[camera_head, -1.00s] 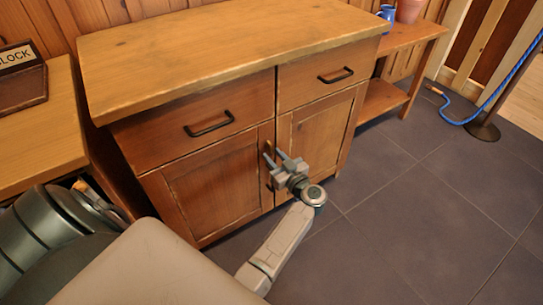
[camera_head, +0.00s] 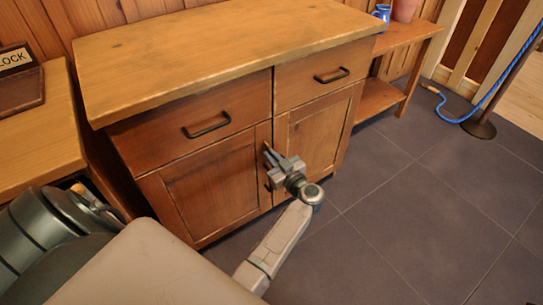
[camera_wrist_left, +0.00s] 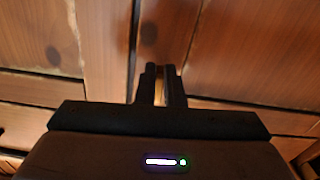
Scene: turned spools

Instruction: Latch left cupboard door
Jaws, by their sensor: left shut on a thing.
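The wooden cupboard has a left door (camera_head: 212,187) and a right door (camera_head: 320,128), both looking closed in the head view. A small brass latch piece (camera_head: 266,146) sits near the top of the seam between them. My left gripper (camera_head: 269,153) is at this seam, its fingers close together on the latch piece. In the left wrist view my fingers (camera_wrist_left: 160,84) point at the door seam, with a strip of the brass latch piece (camera_wrist_left: 159,88) between them. The fingers hide most of it, so its exact position cannot be told. My right gripper is not in view.
Two drawers with dark handles (camera_head: 207,126) (camera_head: 332,77) are above the doors, under the thick worktop (camera_head: 220,48). A side table (camera_head: 408,48) stands at the right, near a post with a blue rope (camera_head: 492,98). The tiled floor (camera_head: 420,200) in front is clear.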

